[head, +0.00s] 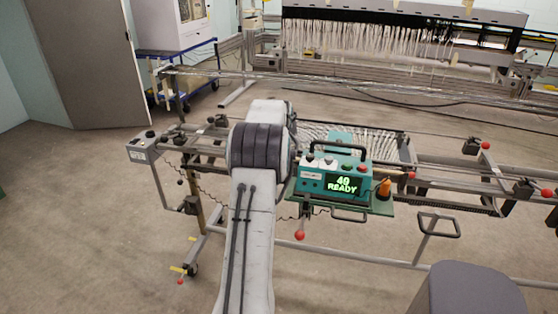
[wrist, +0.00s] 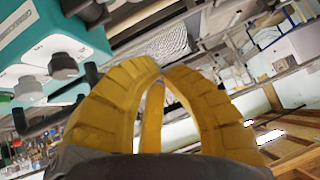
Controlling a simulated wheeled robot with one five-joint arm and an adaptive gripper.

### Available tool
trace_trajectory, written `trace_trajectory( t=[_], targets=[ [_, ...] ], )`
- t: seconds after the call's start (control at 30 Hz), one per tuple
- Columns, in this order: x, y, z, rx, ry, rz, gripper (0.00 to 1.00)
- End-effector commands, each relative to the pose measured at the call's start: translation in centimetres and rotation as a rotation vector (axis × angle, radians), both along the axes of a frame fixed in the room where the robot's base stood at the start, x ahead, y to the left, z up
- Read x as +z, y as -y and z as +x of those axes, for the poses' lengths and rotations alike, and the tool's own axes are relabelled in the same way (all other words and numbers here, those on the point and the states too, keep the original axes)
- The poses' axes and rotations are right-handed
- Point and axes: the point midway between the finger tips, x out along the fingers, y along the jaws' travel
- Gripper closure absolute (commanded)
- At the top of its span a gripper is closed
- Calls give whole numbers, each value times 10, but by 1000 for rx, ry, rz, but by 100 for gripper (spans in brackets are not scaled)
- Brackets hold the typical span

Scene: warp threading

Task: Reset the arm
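My gripper (wrist: 163,72) shows in the wrist view as yellow ribbed fingers. Their tips meet and I see nothing held between them. My arm (head: 252,220) reaches up from the bottom of the head view, and its thick joint hides my gripper there. A teal control box (head: 312,181) stands just right of the arm, its green display (head: 343,184) reading "40 READY". In the wrist view the teal box (wrist: 40,45), with its knobs, is close by at the upper left, apart from the fingers.
The box sits on a wheeled metal frame (head: 450,196) with red knobs and a spread of white threads (head: 385,143). An orange-handled tool (head: 385,188) stands beside the box. A grey rounded object (head: 470,290) is at the lower right. Open floor (head: 90,230) lies left.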

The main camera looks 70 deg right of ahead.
Motion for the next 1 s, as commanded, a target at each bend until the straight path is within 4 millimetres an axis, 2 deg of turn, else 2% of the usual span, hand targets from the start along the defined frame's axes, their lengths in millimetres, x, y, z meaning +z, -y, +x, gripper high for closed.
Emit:
trace_trajectory(
  t=[0.67,0.77,0.87,0.97,1.0],
  targets=[
    [-3,-2,0,25,-29,9,100],
    [-19,-17,-4,72,-92,84,100],
    [-58,-49,-12,113,-149,217,100],
    [-103,-93,-23,152,-202,378,100],
    [-119,-114,-28,167,-222,447,100]
  ],
)
